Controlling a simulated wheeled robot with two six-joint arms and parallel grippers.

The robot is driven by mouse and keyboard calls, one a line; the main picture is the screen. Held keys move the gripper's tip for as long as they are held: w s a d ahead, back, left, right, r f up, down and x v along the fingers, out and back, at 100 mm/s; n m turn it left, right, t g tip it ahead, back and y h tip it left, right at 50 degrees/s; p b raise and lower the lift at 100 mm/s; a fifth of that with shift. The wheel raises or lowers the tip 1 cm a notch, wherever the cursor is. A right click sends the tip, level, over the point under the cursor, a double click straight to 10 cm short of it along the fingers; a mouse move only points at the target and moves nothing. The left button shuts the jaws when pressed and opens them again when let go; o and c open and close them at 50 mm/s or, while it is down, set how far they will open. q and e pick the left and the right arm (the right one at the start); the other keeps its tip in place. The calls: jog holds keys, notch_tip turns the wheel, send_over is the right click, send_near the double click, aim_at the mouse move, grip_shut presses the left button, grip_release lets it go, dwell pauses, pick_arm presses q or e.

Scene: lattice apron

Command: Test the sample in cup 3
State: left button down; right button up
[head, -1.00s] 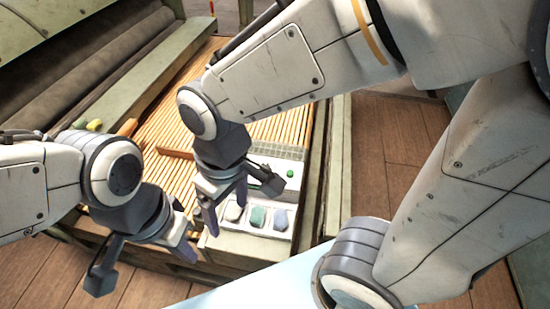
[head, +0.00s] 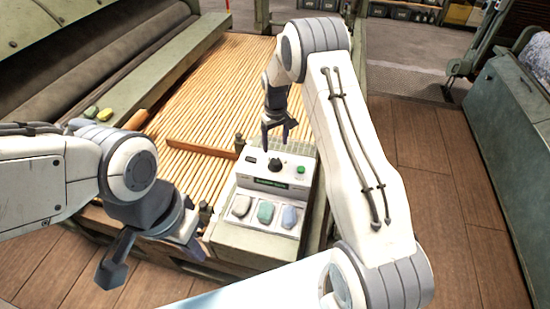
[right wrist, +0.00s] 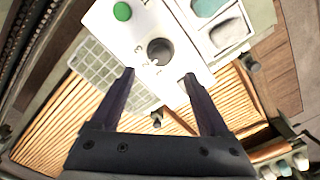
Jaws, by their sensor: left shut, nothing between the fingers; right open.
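A white and grey tester (head: 228,196) stands at the front edge of the slatted bed. Its panel has a dark round knob (head: 276,164) and a green button (head: 300,169). I cannot read any cup numbers. My right gripper (head: 279,140) is open and empty above the panel's back edge, by the knob. In the right wrist view the knob (right wrist: 160,50) lies just beyond the open fingertips. My left gripper (head: 195,235) is shut and empty, left of the tester.
A wooden bar (head: 200,149) lies across the slats behind the tester. Wooden floor (head: 430,165) is open to the right.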

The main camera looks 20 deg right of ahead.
aim_at(275, 161)
notch_tip(275, 161, down, 8)
jog(key=shift+f+p, duration=0.1)
jog(key=shift+p, duration=0.7)
grip_shut()
